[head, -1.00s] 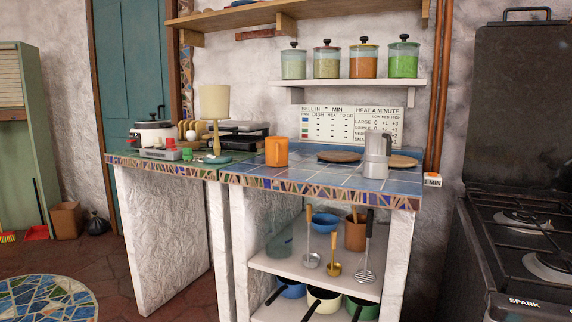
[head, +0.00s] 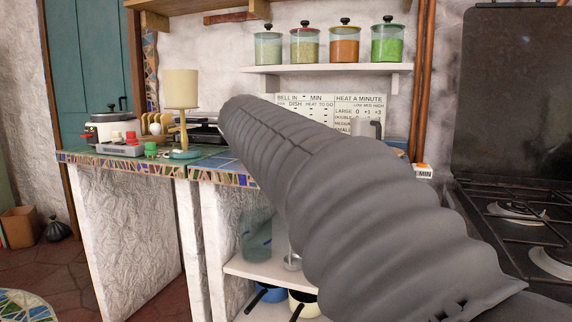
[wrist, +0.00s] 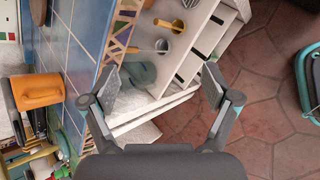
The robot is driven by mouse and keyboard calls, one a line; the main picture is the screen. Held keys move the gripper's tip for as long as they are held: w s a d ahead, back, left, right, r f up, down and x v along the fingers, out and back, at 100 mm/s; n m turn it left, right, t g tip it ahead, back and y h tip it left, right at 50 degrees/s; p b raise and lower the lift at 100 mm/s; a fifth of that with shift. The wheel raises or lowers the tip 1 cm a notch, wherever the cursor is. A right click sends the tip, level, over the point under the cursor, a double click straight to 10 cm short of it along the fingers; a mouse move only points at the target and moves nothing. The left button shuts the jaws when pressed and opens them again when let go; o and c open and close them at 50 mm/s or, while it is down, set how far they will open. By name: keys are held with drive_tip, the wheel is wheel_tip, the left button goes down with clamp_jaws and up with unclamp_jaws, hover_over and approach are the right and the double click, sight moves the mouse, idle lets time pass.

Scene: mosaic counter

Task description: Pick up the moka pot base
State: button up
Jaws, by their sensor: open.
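The moka pot (head: 366,127) is a grey metal pot with a handle on the blue-tiled counter. In the head view only its upper part shows above my arm, and its base is hidden. In the wrist view I cannot make out the pot for certain; a dark grey piece at the top left edge could be its handle. My gripper (wrist: 162,82) is open and empty, its fingers spread wide in front of the counter's mosaic edge, above the shelf and floor. In the head view my grey arm hides the gripper.
A lamp (head: 181,95) and a rice cooker (head: 108,127) are further left. A shelf with jars (head: 387,42) hangs above. The stove (head: 520,215) is at right.

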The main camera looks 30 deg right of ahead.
drive_tip(key=w+d+r+n+g+h+b, duration=0.1)
drive_tip(key=w+d+r+n+g+h, duration=0.15)
drive_tip(key=d+r, duration=0.35)
drive_tip(key=w+d+r+n+g+h, duration=0.1)
drive_tip(key=w+d+r+n+h, duration=0.25)
drive_tip(key=d, duration=0.45)
drive_tip(key=b+x, duration=0.1)
drive_tip(key=x, duration=0.7)
drive_tip(key=shift+r, duration=0.2)
drive_tip(key=shift+y, duration=0.3)
drive_tip(key=shift+b+x, duration=0.6)
drive_tip(key=shift+x, duration=2.35)
drive_tip(key=shift+w+r, duration=0.15)
drive_tip(key=shift+r, duration=0.1)
drive_tip(key=c, duration=1.2)
